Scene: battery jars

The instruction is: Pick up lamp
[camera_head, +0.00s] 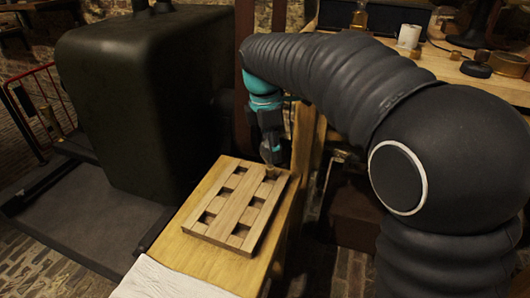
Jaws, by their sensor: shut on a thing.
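My gripper (270,153) hangs pointing down at the far right corner of a wooden rack (238,206). Its jaws are dark and small in the picture, shut on a small brownish thing (272,173) at the rack's corner. I cannot tell whether this thing is the lamp, or whether it is clear of the rack. No other lamp can be made out for certain. The rack has several square openings in rows and lies on a narrow wooden bench top (202,257).
A large dark rounded cabinet (130,100) stands left of the bench. A white cloth or paper (165,283) lies at the near end. A wooden table (445,65) at the back right holds a white cup (408,36), a bottle (360,17) and a dark round item (476,69).

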